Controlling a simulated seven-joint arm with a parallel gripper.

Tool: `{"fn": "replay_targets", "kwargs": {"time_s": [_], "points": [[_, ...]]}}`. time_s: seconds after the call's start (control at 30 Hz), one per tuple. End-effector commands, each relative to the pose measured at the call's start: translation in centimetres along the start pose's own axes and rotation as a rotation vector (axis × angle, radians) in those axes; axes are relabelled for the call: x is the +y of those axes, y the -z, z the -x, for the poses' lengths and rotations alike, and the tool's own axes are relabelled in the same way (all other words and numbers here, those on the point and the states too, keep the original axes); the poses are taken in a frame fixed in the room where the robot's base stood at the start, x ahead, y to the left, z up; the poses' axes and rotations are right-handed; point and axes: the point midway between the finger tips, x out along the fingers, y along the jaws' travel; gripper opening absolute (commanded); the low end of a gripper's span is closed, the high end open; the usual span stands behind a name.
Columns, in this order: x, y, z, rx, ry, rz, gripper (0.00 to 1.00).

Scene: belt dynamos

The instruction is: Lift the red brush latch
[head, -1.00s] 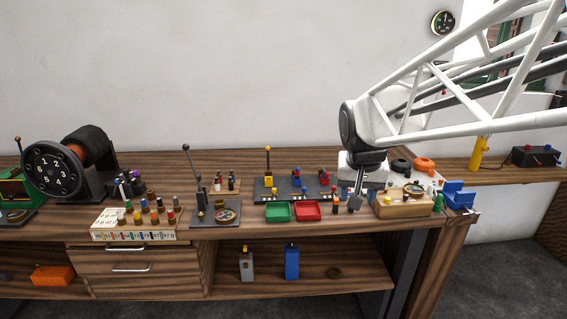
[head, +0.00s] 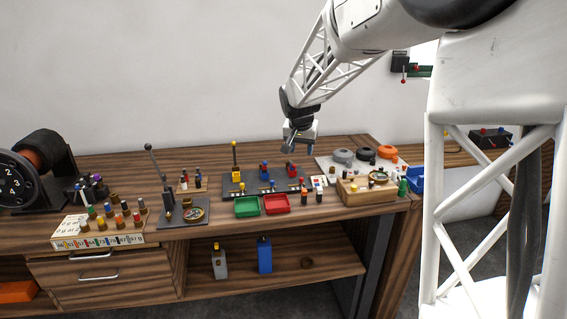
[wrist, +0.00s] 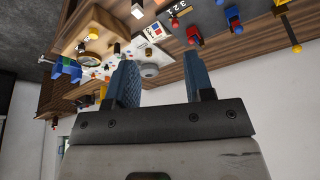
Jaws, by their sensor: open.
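A small red block-like latch (head: 291,170), which I take for the brush latch, stands at the right end of a dark board (head: 228,191). A matching blue latch (head: 264,169) is to its left on the same board. The red latch also shows in the wrist view (wrist: 194,34), at the upper right, beyond the fingers. My gripper (head: 298,146) is open and empty, above and apart from the red latch. Its two blue-grey fingers (wrist: 163,75) stand wide apart in the wrist view with nothing between them.
A tall yellow-topped lever (head: 234,160) rises at the board's left end. A green tray (head: 247,207) and a red tray (head: 277,204) lie in front. A wooden block (head: 368,196) and a pale plate with round knobs (head: 343,156) are to the right.

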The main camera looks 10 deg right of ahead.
Motion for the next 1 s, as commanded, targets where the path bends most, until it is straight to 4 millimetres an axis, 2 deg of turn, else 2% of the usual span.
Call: {"fn": "replay_targets", "kwargs": {"time_s": [0.03, 0.3, 0.7, 0.87, 1.0], "points": [[-0.5, 1.1, -1.1, 0.001, -0.002, -0.009, 0.48], [-3.0, 6.0, -6.3, 0.020, -0.008, -0.069, 0.48], [-6.1, 11.9, -14.1, 0.045, -0.012, -0.146, 0.48], [-6.7, 13.0, -15.8, 0.051, -0.012, -0.163, 0.48], [-6.8, 13.3, -16.2, 0.053, -0.011, -0.168, 0.48]]}}
